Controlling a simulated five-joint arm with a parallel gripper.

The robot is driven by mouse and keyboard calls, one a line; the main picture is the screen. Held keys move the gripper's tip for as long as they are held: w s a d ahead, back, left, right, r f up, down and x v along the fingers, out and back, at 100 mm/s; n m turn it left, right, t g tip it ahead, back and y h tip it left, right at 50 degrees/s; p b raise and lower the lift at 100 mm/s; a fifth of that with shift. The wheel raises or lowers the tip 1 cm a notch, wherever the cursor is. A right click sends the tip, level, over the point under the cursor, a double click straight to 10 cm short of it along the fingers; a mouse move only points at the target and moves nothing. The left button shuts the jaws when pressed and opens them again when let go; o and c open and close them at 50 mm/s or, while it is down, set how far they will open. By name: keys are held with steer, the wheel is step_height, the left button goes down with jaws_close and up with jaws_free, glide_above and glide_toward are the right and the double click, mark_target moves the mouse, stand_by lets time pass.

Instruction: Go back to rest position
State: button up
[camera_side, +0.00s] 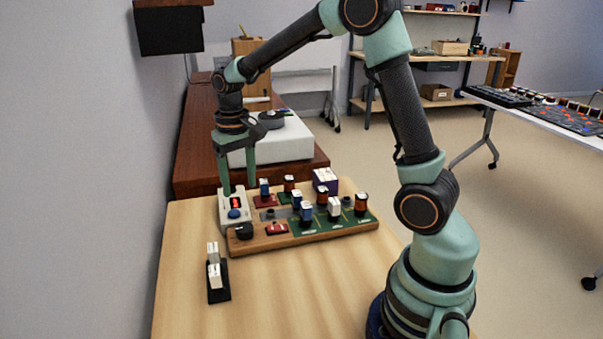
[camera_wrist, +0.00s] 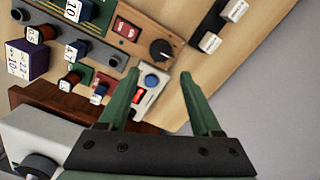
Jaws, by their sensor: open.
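My gripper (camera_side: 239,188) is open, pointing down over the back of a small white meter (camera_side: 234,213) with a red display and a blue button. I cannot tell whether the left fingertip touches the meter. My arm is stretched out to the left over the wooden table (camera_side: 285,295).
A wooden board (camera_side: 300,238) holds several coloured parts, a black knob (camera_side: 244,231) and a red switch (camera_side: 277,229). A black holder (camera_side: 219,292) with white blocks stands front left. A white box (camera_side: 285,143) is behind. The table's front is clear.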

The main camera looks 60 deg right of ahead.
steer(key=s+a+r+n+t, duration=0.4)
steer(key=s+r, duration=0.5)
steer(key=s, duration=0.4)
steer(key=shift+s+a+t, duration=0.35)
steer(key=shift+a+t, duration=0.45)
steer(key=shift+a, duration=0.05)
